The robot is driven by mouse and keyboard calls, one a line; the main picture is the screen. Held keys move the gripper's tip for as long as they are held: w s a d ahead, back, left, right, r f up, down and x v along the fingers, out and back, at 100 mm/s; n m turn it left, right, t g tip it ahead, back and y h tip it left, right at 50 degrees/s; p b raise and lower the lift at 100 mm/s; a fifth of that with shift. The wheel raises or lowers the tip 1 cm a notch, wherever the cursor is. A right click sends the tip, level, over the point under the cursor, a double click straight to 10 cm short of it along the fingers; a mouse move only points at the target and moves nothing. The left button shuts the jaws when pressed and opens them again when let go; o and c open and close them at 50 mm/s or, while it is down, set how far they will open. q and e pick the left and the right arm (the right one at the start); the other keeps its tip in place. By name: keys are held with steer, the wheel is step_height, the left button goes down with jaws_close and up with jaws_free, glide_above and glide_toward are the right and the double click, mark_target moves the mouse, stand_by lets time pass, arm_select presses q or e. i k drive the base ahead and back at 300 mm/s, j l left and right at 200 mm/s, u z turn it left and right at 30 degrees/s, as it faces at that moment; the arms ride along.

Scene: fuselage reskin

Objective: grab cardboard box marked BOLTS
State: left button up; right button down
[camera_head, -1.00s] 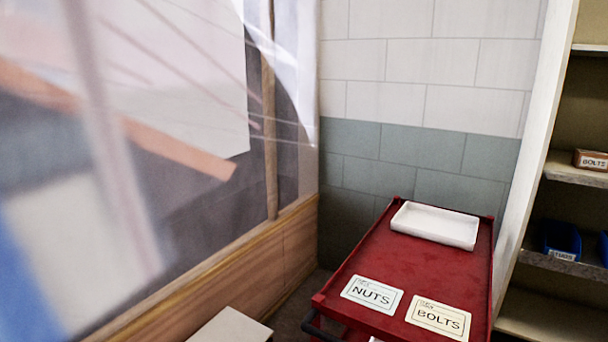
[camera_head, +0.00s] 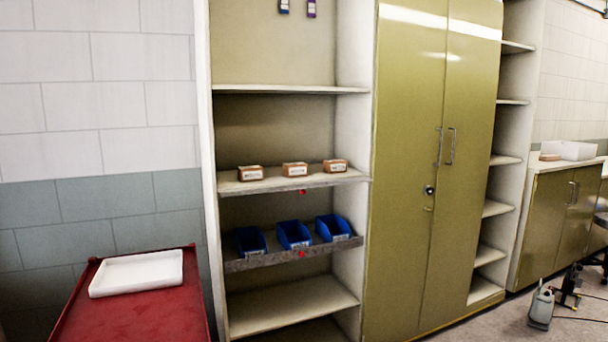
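Three small brown cardboard boxes with white labels sit in a row on a middle shelf (camera_head: 330,181) of the open shelving unit. They are the left box (camera_head: 250,173), the middle box (camera_head: 294,169) and the right box (camera_head: 335,166). The labels are too small to read now. In the earlier view the box at the shelf's left end reads BOLTS, which matches the left box. Neither of my grippers is in view.
Blue bins (camera_head: 293,235) stand on the shelf below. A red cart (camera_head: 140,318) with a white tray (camera_head: 137,273) is at lower left. A closed olive cabinet (camera_head: 420,150) adjoins the shelving on the right. A grey canister (camera_head: 541,307) stands on the floor at right.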

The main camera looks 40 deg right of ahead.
mark_target(246, 174)
steer(key=z, duration=1.05)
steer(key=i+l, duration=0.35)
